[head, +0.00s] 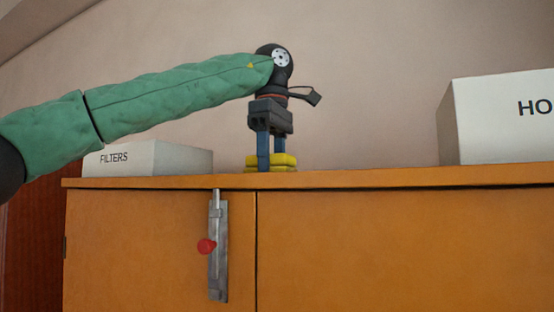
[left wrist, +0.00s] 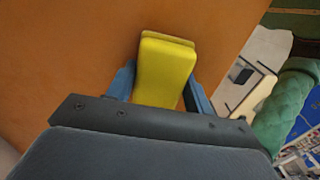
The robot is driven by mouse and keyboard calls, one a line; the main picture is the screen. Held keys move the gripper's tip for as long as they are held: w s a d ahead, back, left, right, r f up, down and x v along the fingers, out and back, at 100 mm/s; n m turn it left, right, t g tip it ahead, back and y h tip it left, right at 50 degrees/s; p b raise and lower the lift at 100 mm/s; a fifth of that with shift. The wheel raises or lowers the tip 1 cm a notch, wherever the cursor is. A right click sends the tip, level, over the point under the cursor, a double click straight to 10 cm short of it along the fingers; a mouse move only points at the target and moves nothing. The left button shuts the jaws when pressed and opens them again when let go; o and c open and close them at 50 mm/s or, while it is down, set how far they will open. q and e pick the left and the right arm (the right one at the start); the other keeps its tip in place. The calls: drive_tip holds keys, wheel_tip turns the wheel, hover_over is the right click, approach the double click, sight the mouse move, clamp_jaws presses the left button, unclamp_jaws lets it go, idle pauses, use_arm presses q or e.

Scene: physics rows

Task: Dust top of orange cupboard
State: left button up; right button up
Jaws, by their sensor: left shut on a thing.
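The orange cupboard (head: 160,230) fills the lower part of the head view, its top seen nearly edge-on. My left gripper (head: 271,152) points down over the top, blue fingers shut on a yellow block (head: 271,166), perhaps a sponge. The block is at the top's surface; I cannot tell whether it is pressed on it. In the left wrist view the yellow block (left wrist: 165,72) sits between the blue fingers, above the orange surface (left wrist: 70,50). My right gripper is in neither view.
A white box marked FILTERS (head: 128,158) stands on the top at left. A larger white box marked HO (head: 505,120) stands at right. The top between gripper and large box looks clear. A metal latch with a red knob (head: 206,246) is on the front.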

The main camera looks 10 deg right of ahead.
sight(290, 159)
use_arm(q)
drive_tip(key=shift+w+d+f, duration=0.1)
drive_tip(key=shift+w+d, duration=0.4)
drive_tip(key=shift+w, duration=0.2)
drive_tip(key=shift+s+d, duration=0.65)
drive_tip(key=shift+d, duration=0.25)
drive_tip(key=shift+s+d, duration=0.65)
drive_tip(key=shift+d, duration=0.25)
drive_tip(key=shift+s+d, duration=1.2)
drive_tip(key=shift+d, duration=0.55)
drive_tip(key=shift+s+d, duration=1.2)
drive_tip(key=shift+d, duration=0.6)
drive_tip(key=shift+s+d, duration=1.2)
drive_tip(key=shift+d, duration=0.55)
drive_tip(key=shift+d, duration=0.1)
